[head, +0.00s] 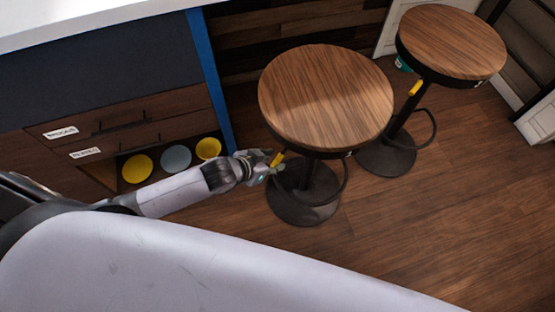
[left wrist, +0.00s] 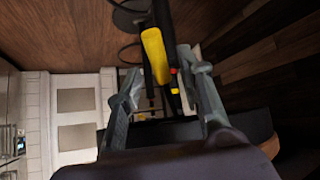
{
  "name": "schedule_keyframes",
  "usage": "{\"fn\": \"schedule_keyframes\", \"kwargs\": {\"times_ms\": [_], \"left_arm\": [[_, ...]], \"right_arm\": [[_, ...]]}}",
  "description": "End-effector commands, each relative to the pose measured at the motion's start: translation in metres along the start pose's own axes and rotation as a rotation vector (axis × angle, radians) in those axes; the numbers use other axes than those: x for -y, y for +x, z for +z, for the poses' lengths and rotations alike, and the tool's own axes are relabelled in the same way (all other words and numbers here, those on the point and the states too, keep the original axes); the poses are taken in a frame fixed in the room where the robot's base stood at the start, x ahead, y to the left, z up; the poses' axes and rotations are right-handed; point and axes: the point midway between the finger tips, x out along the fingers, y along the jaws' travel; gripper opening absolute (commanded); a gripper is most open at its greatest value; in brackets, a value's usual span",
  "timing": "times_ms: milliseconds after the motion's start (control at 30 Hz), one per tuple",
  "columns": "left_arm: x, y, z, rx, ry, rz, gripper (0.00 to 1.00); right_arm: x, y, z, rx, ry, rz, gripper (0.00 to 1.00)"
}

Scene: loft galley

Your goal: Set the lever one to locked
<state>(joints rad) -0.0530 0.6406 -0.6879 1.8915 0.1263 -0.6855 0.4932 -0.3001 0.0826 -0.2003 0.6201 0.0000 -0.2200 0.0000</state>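The near stool (head: 325,95) has a round wooden seat, with a yellow lever (head: 278,158) below its left edge. A second stool (head: 452,42) stands behind to the right with its own yellow lever (head: 415,88). I cannot tell from any marking which is lever one. My left gripper (head: 272,166) is at the near stool's lever. In the left wrist view its fingers (left wrist: 160,68) are spread apart, with the yellow lever (left wrist: 155,55) between them; contact is not clear. My right gripper is not in view.
The near stool's dark round base (head: 302,205) and foot ring stand close to my left gripper. At the left, an open drawer or shelf holds yellow and grey bowls (head: 175,158) beside a blue panel edge (head: 210,75). The wooden floor (head: 450,220) at the right is clear.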

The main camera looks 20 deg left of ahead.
Motion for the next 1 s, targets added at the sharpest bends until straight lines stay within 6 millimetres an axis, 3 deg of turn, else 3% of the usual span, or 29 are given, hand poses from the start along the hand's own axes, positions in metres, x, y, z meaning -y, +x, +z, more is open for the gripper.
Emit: {"fn": "schedule_keyframes", "kwargs": {"times_ms": [100,233,600,1000], "left_arm": [[0.0,0.019,0.0,-0.002,-0.001,0.0,0.35],[0.0,0.031,0.0,-0.001,-0.001,0.0,0.35],[0.0,0.035,0.0,-0.001,0.0,0.001,0.35],[0.0,0.035,0.0,-0.001,0.0,0.0,0.09]], "right_arm": [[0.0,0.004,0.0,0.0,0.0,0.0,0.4],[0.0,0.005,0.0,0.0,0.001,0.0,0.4],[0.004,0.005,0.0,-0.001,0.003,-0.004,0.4],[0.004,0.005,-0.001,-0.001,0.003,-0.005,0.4]]}}
